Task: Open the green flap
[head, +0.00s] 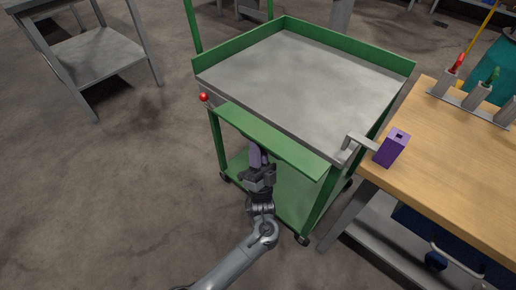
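The green flap (270,141) is a long strip on the near side of the green cart. It leans outward and down from the edge of the grey cart top (300,80), unlike the upright green rims at the far sides. A red knob (203,97) sits at the cart's left front corner. My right gripper is not in view.
A wooden table (460,160) stands close on the right, with a purple block (392,148) at its edge beside a grey bracket (359,141). A grey metal table (95,55) stands at the upper left. The floor left of the cart is clear.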

